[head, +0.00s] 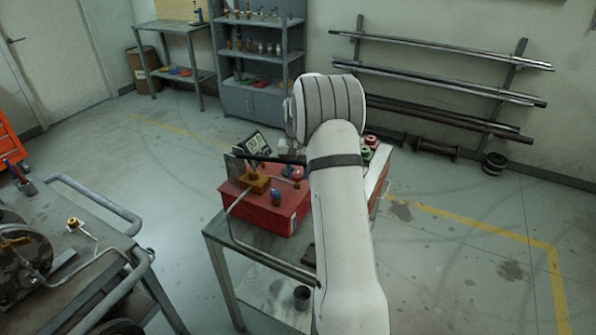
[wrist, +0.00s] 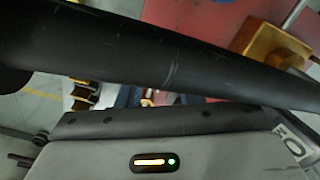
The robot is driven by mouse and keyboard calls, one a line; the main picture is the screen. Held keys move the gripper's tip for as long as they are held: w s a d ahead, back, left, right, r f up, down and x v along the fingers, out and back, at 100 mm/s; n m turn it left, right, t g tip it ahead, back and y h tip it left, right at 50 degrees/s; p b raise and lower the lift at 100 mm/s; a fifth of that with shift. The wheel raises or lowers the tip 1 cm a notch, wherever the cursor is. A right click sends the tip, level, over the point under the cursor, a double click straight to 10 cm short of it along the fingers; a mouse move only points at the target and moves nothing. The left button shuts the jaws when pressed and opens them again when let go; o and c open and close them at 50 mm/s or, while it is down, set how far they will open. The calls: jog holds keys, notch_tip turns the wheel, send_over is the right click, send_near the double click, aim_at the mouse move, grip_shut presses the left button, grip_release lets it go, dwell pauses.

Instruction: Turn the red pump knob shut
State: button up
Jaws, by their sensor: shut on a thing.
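The red pump (head: 262,208) stands on a metal table, with a brass block (head: 254,182) and a blue knob (head: 276,198) on it. The red knob (head: 297,174) is near the pump's back right, beside my arm. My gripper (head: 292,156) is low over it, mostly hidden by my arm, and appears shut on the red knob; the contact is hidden. In the wrist view, a dark bar (wrist: 170,60) crosses in front of the camera and covers the fingertips. The pump's red top (wrist: 195,18) and the brass block (wrist: 268,48) show behind it.
A dark lever bar (head: 268,159) lies across the pump's top, close to my gripper. A cart (head: 90,250) with rails stands at left. Red and green items (head: 367,150) lie right of my arm.

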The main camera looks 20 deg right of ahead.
aim_at(297, 174)
jog(key=shift+m, duration=0.3)
jog(key=m, duration=0.3)
jog(key=shift+w+m+b, duration=0.15)
jog(key=shift+m+b, duration=0.15)
jog(key=shift+b, duration=0.05)
jog(key=m, duration=0.4)
jog(key=shift+w+r+m, duration=0.1)
jog(key=shift+r+m, duration=0.05)
jog(key=shift+m, duration=0.15)
jog(key=o, duration=1)
jog(key=shift+a, duration=0.1)
jog(key=shift+r+b, duration=0.6)
jog(key=shift+r, duration=3.2)
